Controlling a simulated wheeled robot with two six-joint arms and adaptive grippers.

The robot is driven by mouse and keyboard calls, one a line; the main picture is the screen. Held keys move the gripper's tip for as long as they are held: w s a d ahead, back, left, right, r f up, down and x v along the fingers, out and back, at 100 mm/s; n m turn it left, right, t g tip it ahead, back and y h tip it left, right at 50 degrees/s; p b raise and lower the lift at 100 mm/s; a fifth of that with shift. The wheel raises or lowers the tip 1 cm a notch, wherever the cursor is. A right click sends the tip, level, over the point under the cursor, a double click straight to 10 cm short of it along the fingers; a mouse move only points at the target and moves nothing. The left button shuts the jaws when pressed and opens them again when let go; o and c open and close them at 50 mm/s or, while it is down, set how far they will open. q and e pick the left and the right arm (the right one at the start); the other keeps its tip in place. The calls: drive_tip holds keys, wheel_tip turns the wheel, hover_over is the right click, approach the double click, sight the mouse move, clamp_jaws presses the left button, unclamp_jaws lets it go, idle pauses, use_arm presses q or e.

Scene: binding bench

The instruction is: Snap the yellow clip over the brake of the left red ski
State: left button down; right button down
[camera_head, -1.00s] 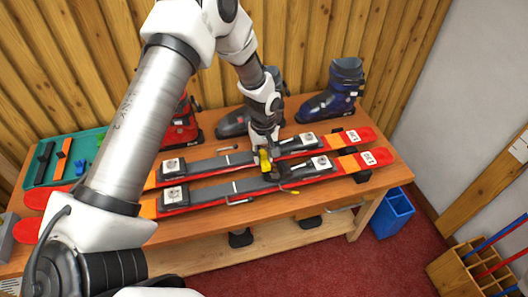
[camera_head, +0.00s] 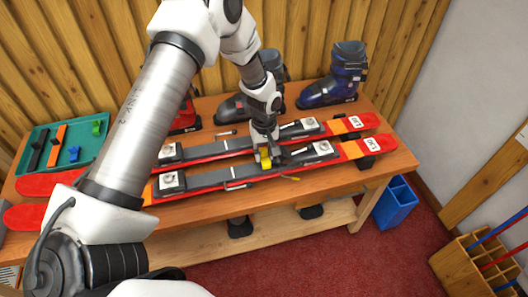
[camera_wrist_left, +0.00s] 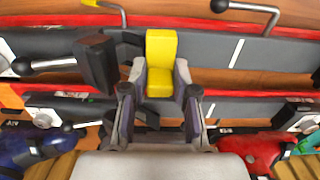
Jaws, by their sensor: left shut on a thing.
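Two red skis lie side by side on the bench, a near one (camera_head: 215,188) and a far one (camera_head: 205,151). My left gripper (camera_head: 264,150) is shut on the yellow clip (camera_head: 265,163) at the near ski's binding. In the left wrist view, the yellow clip (camera_wrist_left: 160,62) sits between the fingertips (camera_wrist_left: 160,88) in front of the near ski's grey plate (camera_wrist_left: 215,48). A dark binding block (camera_wrist_left: 96,62) is just left of it. A brake arm with a yellow tip (camera_wrist_left: 90,4) shows above. Whether the clip touches the brake is unclear. My right gripper is not in view.
Ski boots, including a blue one (camera_head: 333,80), stand along the back of the bench (camera_head: 395,165). A green tray (camera_head: 35,133) with several small items is at the left. A blue bin (camera_head: 397,207) stands on the floor at the right.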

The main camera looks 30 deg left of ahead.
sight(264, 150)
use_arm(q)
drive_tip(key=shift+p, duration=0.3)
idle(0.4)
drive_tip(key=shift+f+b, duration=0.5)
drive_tip(key=shift+f, duration=0.4)
idle(0.3)
drive_tip(key=shift+c, duration=1.7)
unclamp_jaws()
drive_tip(key=shift+r, duration=0.1)
wheel_tip(264, 150, up, 2)
drive_tip(key=shift+r+p, duration=0.1)
drive_tip(key=shift+p, duration=0.95)
wheel_tip(264, 150, up, 8)
drive_tip(key=p, duration=0.7)
